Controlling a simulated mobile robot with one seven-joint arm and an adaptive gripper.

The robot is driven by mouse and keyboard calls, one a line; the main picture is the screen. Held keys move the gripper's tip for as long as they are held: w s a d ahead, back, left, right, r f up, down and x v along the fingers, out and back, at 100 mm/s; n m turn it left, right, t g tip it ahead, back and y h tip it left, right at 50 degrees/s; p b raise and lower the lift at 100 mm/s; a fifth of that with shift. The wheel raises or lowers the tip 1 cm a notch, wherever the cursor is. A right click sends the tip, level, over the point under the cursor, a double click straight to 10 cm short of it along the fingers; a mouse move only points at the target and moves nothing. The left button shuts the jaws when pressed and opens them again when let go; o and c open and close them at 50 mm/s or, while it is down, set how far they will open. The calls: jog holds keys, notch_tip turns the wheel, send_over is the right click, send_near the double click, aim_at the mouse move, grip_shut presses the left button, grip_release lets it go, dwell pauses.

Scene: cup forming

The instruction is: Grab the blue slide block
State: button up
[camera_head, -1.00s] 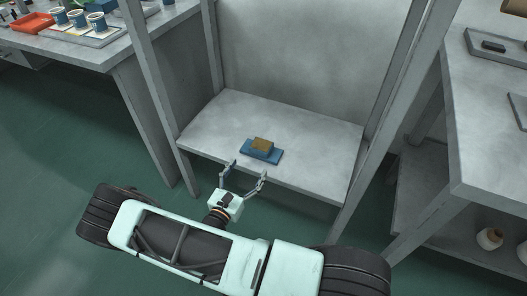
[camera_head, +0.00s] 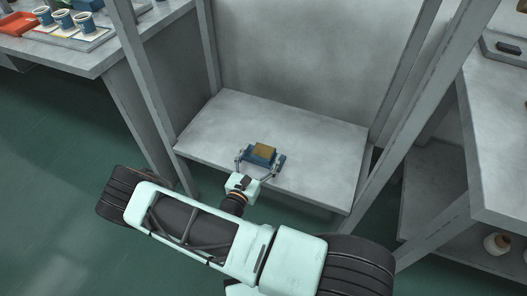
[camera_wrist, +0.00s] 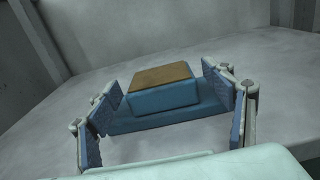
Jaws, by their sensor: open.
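The blue slide block (camera_head: 265,152), with a brown top, sits on a flat blue base on the grey shelf. In the wrist view the block (camera_wrist: 163,97) stands upright between my open fingers, its brown top tilted toward the camera. The blue base (camera_wrist: 165,119) extends to both sides under it. My gripper (camera_head: 258,165) is open and empty, with its fingers on the left and right of the block. In the wrist view my gripper (camera_wrist: 168,105) has blue pads facing inward; I cannot tell whether they touch the base.
The grey shelf (camera_head: 310,135) is otherwise bare, with a back wall and upright posts (camera_head: 388,110) at its sides. A table (camera_head: 90,58) at left holds white-and-blue cups and a red tray (camera_head: 17,25). Another bench (camera_head: 495,150) stands at right.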

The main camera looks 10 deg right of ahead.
jog(key=shift+s, duration=0.15)
grip_shut()
jog(key=shift+r, duration=0.25)
jog(key=shift+r, duration=0.1)
